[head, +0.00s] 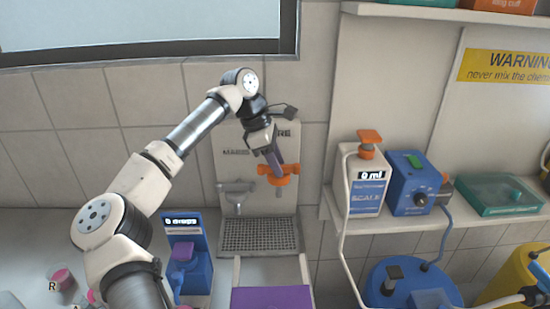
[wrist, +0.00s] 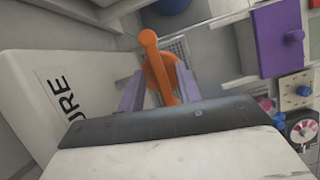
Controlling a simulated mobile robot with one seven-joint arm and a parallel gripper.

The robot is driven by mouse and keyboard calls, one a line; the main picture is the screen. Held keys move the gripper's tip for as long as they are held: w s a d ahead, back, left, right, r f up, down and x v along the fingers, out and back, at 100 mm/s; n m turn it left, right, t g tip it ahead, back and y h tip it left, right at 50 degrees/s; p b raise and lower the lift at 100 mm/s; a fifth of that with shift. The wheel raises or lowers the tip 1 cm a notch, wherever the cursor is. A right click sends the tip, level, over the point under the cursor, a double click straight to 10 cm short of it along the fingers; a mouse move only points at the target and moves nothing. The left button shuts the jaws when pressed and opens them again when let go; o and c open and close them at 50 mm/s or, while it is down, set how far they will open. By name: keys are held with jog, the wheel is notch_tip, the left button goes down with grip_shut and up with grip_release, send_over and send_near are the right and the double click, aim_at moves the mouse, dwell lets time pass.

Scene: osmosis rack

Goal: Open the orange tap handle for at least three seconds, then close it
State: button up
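The orange tap handle (head: 290,170) is on the front of the pale wall-mounted dispenser panel (head: 230,160), above a grey grated tray (head: 260,236). My gripper (head: 272,158) reaches down to it from above. In the wrist view the orange handle (wrist: 152,60) lies between the two purple fingers of my gripper (wrist: 160,92), which are apart with gaps visible beside the handle. I cannot tell whether either finger touches it. A short spout shows just below the handle in the head view.
A grey tap (head: 236,190) is to the left of the orange one. A blue device reading "0 drops" (head: 188,255) stands left of the tray. A purple-topped block (head: 271,298) is in front. On the right shelf are a "0 ml" bottle (head: 367,200) and a blue box (head: 410,185).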

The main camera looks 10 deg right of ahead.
jog(key=b+v, duration=0.2)
jog(key=v, duration=1.1)
jog(key=shift+a+r, duration=0.2)
jog(key=shift+r, duration=0.2)
jog(key=shift+w, duration=0.1)
